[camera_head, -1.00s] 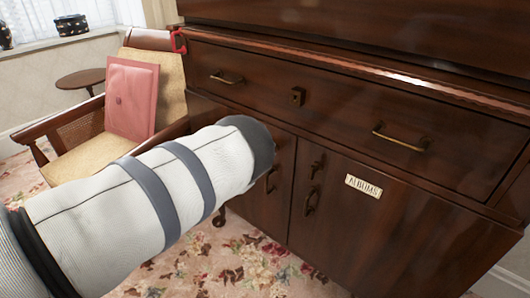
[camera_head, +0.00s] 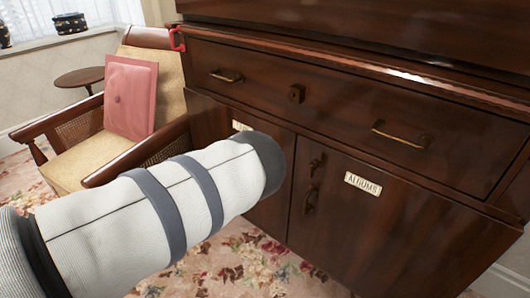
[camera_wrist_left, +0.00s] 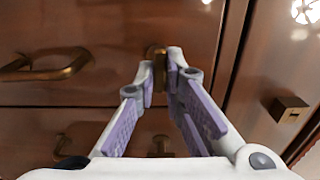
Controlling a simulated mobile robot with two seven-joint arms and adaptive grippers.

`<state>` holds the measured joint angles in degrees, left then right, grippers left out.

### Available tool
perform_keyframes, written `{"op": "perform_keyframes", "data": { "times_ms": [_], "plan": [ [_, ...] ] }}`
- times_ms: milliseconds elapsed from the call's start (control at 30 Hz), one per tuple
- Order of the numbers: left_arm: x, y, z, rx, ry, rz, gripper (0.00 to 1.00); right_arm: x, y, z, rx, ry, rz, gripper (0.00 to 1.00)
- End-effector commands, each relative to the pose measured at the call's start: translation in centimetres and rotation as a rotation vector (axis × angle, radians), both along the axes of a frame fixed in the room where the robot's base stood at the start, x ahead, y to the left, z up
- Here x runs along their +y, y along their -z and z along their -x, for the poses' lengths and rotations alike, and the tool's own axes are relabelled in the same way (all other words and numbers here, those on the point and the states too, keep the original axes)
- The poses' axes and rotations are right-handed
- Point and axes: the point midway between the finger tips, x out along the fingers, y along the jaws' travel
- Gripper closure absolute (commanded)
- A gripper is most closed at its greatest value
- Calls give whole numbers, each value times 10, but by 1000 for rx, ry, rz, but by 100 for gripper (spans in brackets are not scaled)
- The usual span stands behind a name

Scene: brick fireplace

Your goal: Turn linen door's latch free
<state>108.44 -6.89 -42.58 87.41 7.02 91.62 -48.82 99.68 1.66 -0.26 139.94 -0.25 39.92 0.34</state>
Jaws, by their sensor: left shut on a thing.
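The linen door (camera_head: 268,213) is the cabinet's left door. My left arm covers much of it in the head view, and its pale label (camera_head: 241,126) shows only in part, not readable. In the left wrist view the linen door's brass latch (camera_wrist_left: 156,56) stands between the fingertips of my left gripper (camera_wrist_left: 160,75), which is shut on it. The linen door's brass handle (camera_wrist_left: 45,68) is to the left there, apart from the fingers. My left gripper is hidden behind my arm in the head view. My right gripper is not in view.
The right door carries an ALBUMS label (camera_head: 363,183), its own latch (camera_head: 316,164) and a handle (camera_head: 310,199). A drawer (camera_head: 345,110) with brass pulls and a square lock plate (camera_head: 297,93) runs above. An armchair (camera_head: 80,165) with a pink cushion (camera_head: 131,99) stands left.

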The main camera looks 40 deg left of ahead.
Motion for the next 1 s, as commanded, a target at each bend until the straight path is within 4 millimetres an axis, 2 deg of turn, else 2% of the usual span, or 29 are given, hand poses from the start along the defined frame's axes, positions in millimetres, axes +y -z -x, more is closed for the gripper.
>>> {"op": "perform_keyframes", "data": {
  "times_ms": [400,433,500,533,833,933,1000],
  "plan": [
    [1,0,0,0,-3,-7,100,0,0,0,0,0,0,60],
    [1,0,0,-1,-3,-7,88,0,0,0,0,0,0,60],
    [1,0,0,-1,-3,-7,72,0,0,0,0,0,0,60],
    [1,0,0,-1,-3,-7,70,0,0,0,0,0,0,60],
    [1,0,2,1,-2,-6,70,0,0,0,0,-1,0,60],
    [2,1,17,2,-3,-6,70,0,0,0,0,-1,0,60],
    [4,1,36,3,-4,-6,70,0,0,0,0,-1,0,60]
  ]
}}
